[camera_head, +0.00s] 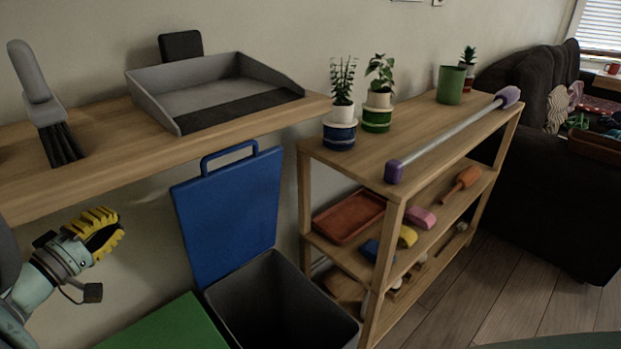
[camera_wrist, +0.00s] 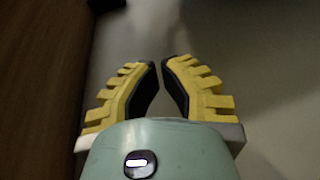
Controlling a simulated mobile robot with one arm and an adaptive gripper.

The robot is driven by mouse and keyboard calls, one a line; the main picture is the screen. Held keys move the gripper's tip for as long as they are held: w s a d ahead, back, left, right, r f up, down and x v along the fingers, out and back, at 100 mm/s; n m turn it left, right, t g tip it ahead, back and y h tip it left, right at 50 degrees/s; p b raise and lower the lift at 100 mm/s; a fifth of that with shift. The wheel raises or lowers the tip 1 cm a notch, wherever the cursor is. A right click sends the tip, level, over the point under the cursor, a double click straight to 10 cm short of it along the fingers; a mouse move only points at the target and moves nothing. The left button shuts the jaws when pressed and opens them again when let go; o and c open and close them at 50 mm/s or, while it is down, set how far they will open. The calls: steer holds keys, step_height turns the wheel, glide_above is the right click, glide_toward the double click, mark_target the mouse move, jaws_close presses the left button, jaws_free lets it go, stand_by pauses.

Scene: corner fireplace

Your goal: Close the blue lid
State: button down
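The blue lid (camera_head: 228,215) with a handle loop at its top stands upright and open in the head view. It is at the back of a dark grey bin (camera_head: 285,310), whose inside is visible. My gripper (camera_head: 112,232) is at the lower left in the head view, left of the lid and apart from it. In the wrist view my gripper's yellow ridged fingers (camera_wrist: 161,65) lean in with their tips almost together and nothing between them. The lid is not recognizable in the wrist view.
A green lid or panel (camera_head: 168,328) lies flat left of the bin. A wooden shelf (camera_head: 60,187) with a grey tray (camera_head: 160,100) and brush (camera_head: 42,100) is above my gripper. A wooden rack (camera_head: 400,215) with plants and a bar stands close right of the bin.

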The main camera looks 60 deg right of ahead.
steer(key=s+d+m+g, duration=0.1)
steer(key=s+d, duration=0.3)
steer(key=d, duration=0.5)
steer(key=shift+d+r+g+h, duration=0.15)
steer(key=shift+r+g+h, duration=0.15)
steer(key=shift+r, duration=0.15)
steer(key=shift+s+d+f, duration=0.1)
steer(key=shift+s, duration=0.1)
